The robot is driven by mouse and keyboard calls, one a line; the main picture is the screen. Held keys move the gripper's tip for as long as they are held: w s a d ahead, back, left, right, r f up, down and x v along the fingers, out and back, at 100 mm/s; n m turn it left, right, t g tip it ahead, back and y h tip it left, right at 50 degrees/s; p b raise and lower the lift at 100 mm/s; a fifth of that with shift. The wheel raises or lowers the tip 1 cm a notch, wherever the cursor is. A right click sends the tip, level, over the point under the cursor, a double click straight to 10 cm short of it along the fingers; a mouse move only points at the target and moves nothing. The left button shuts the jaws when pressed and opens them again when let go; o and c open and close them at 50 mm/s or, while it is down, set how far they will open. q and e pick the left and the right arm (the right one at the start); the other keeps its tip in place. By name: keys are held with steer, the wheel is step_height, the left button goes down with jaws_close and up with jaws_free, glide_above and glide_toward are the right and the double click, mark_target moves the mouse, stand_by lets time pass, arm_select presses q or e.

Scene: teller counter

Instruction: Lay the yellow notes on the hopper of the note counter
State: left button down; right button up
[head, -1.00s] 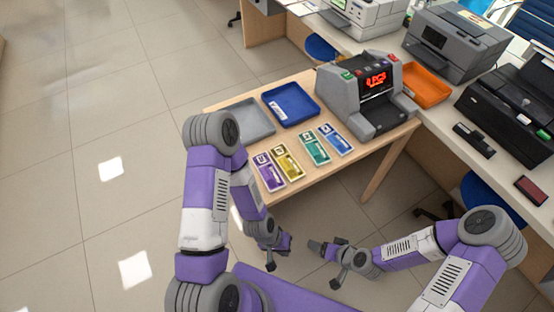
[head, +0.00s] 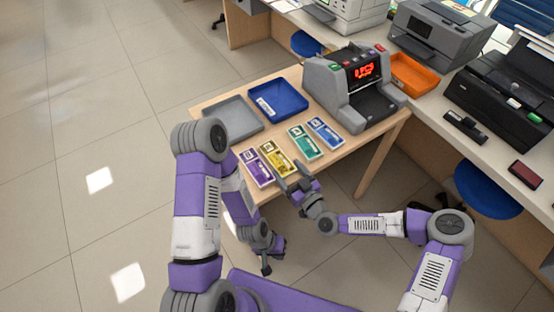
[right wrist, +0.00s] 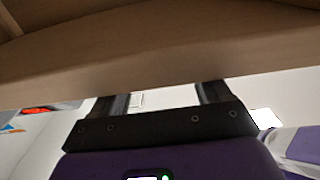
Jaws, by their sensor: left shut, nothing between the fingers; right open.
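The yellow notes (head: 275,158) lie flat on the small wooden table near its front edge, between the purple notes (head: 255,168) and the green notes (head: 305,143). The note counter (head: 340,82) stands at the table's right end, with a red lit display and a dark sloped part at its front. My right gripper (head: 291,177) is open and empty, at the table's front edge just below the yellow notes. In the right wrist view its two fingers (right wrist: 166,98) point toward the wooden edge. My left gripper (head: 272,246) is shut and empty, low in front of the table.
Blue notes (head: 325,132) lie beside the green ones. A grey tray (head: 233,120) and a blue tray (head: 279,101) sit behind the notes. An orange tray (head: 413,73) and printers (head: 442,40) stand on the counter at right. The table edge (right wrist: 160,60) is close to my right fingers.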

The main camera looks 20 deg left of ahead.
steer(key=shift+w+a, duration=0.3)
steer(key=shift+a, duration=0.1)
steer(key=shift+c, duration=0.2)
steer(key=c, duration=0.8)
step_height(320, 180, up, 10)
steer(key=p, duration=0.3)
steer(key=d+m+t+h, duration=0.2)
steer(key=d+m+h, duration=0.1)
steer(key=d, duration=0.7)
steer(key=d+f+m+t+h+p, duration=0.1)
steer(key=d+m+h, duration=0.3)
steer(key=d, duration=0.7)
steer(key=d+f+m+t+h+p, duration=0.1)
steer(key=d+m+t+h, duration=0.2)
steer(key=d+h, duration=0.4)
steer(key=shift+d+f+t, duration=0.15)
steer(key=shift+d+t, duration=0.1)
steer(key=shift+d, duration=0.65)
steer(key=shift+d+f+t, duration=0.1)
steer(key=shift+d+t, duration=0.15)
steer(key=shift+d, duration=0.6)
